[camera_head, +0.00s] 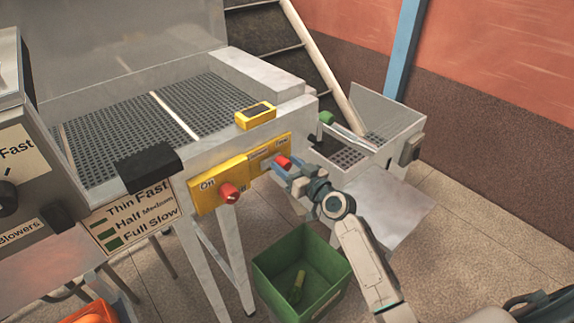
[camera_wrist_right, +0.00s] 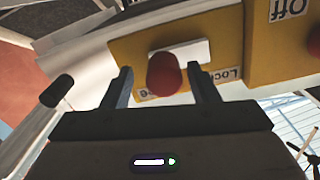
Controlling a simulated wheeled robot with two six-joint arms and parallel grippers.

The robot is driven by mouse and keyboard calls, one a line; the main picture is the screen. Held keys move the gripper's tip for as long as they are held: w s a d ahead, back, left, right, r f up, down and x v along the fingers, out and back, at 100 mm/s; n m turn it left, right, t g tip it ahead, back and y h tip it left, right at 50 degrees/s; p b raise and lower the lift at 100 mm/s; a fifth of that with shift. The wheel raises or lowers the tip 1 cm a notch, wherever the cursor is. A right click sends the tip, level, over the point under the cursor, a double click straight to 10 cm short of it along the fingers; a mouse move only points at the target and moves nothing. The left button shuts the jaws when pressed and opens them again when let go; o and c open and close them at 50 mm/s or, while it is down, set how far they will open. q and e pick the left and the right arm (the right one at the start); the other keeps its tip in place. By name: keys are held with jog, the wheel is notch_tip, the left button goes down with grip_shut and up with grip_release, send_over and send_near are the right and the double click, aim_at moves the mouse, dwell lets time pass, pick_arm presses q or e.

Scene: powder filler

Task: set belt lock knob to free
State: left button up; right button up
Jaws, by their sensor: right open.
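The belt lock knob (camera_head: 284,161) is a red knob on the right part of the yellow panel (camera_head: 207,197) on the machine's front. In the right wrist view the red knob (camera_wrist_right: 163,74) stands in front of a white slot plate, with a "Lock" label (camera_wrist_right: 228,75) to its right and another label partly hidden below it. My right gripper (camera_head: 281,170) is at the panel, open, with one finger on each side of the knob. In the wrist view a gap shows between the knob and both fingers. My left gripper is not in view.
A second red knob (camera_head: 229,192) sits further left by the "On" label. A yellow box (camera_head: 256,115) sits on the machine's edge above the panel. A green bin (camera_head: 333,293) stands on the floor below. A green-ended lever (camera_head: 327,118) is to the right.

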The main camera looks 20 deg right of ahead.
jog(key=b+v, duration=0.2)
jog(key=v, duration=0.8)
jog(key=shift+s, duration=0.15)
jog(key=shift+d, duration=0.15)
